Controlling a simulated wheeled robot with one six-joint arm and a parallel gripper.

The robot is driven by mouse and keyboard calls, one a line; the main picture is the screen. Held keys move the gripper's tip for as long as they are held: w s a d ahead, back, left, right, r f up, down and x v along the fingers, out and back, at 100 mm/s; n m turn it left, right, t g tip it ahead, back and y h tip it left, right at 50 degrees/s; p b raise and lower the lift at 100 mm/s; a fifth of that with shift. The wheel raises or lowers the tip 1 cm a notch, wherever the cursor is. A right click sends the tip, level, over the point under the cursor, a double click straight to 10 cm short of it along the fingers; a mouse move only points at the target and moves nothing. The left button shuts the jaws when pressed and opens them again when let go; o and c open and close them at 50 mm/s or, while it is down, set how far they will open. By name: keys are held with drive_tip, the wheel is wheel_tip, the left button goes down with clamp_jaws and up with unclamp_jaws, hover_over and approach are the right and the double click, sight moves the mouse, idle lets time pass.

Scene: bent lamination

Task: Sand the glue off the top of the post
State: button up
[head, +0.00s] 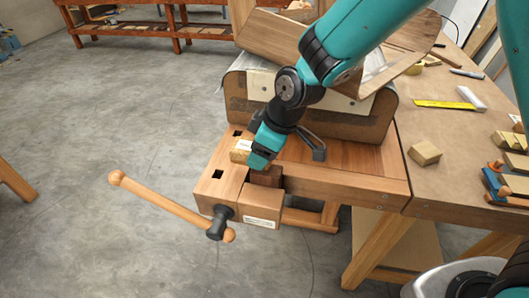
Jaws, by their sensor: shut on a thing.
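My gripper (263,152) reaches down over the front vise of the bench, at the near left corner. It is shut on a small tan block (240,151) with a pale patch, which looks like a sanding block and shows to the left of the fingers. A darker brown wooden piece (269,177), which looks like the post, stands in the vise gap just below and right of the gripper. The gripper hides most of its top. I cannot tell whether the block touches it, and no glue can be made out.
The vise (262,206) has a long wooden handle (165,203) sticking out left. A large curved form (310,110) with bent wood stands behind my gripper. A loose wooden block (425,153), a yellow rule (445,104) and planes lie on the right bench. The floor left is clear.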

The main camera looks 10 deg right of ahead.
drive_tip(key=shift+w+a+r+p, duration=0.15)
drive_tip(key=shift+r+p, duration=0.15)
drive_tip(key=shift+r, duration=0.25)
drive_tip(key=shift+r+p, duration=1.5)
drive_tip(key=shift+r, duration=0.55)
